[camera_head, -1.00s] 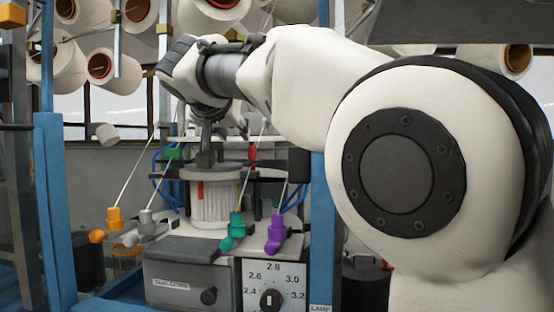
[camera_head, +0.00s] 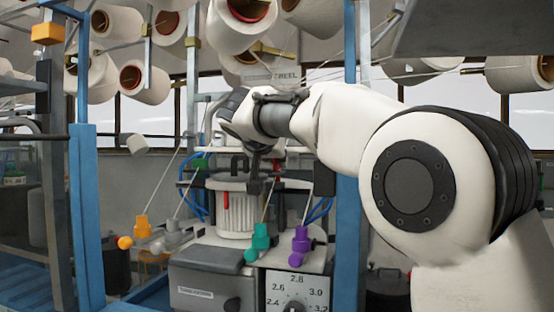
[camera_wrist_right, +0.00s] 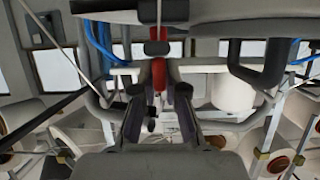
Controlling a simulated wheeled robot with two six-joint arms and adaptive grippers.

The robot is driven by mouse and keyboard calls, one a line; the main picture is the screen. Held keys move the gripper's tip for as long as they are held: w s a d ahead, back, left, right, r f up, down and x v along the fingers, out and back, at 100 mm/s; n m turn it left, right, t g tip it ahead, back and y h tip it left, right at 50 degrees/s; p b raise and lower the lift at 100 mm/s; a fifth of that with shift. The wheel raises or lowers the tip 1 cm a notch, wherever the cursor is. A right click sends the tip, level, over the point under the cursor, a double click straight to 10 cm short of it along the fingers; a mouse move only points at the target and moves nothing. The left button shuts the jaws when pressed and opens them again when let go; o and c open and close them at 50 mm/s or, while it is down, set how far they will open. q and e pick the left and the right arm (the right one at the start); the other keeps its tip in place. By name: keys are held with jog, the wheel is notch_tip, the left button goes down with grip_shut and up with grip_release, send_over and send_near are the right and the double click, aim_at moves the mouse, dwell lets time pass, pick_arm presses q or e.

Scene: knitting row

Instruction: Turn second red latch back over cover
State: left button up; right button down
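My right gripper (camera_head: 258,166) points down over the right part of the white ribbed cylinder's top (camera_head: 238,212). In the right wrist view its two dark fingers (camera_wrist_right: 160,98) are apart, with a red latch (camera_wrist_right: 159,74) showing in line with the gap between them. I cannot tell whether they touch it. A second red piece (camera_wrist_right: 158,48) sits just above that latch in the same view. In the head view one red latch (camera_head: 225,201) hangs at the cylinder's front left, and a red part (camera_head: 278,166) shows right of the gripper. My left gripper is out of view.
Orange (camera_head: 141,227), grey (camera_head: 172,226), teal (camera_head: 260,240) and purple (camera_head: 300,241) fittings with taut yarns stand around the front of the machine. A dial panel (camera_head: 296,288) is below. Blue posts (camera_head: 88,215) flank it. Dark bent handles (camera_wrist_right: 262,68) are close to the gripper.

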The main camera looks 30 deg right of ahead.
jog(key=shift+r+m+g+h, duration=0.1)
jog(key=shift+m+g+h, duration=0.2)
jog(key=shift+m, duration=0.1)
jog(key=shift+w+r+m+g+h+p, duration=0.15)
jog(key=shift+m+g+h+p, duration=0.45)
jog(key=shift+m+g+p, duration=0.35)
jog(key=m+g+p, duration=0.2)
jog(key=g+p, duration=0.1)
jog(key=p, duration=0.1)
jog(key=m+g+h+p, duration=0.1)
jog(key=m+g+p, duration=0.2)
jog(key=p, duration=0.1)
jog(key=shift+r+h, duration=0.2)
jog(key=shift+h, duration=0.1)
jog(key=shift+f+m+g+p, duration=0.2)
jog(key=shift+m+g+p, duration=0.45)
jog(key=shift+p, duration=0.35)
jog(key=shift+f, duration=0.1)
jog(key=c, duration=1.2)
grip_release()
jog(key=shift+d+f, duration=0.1)
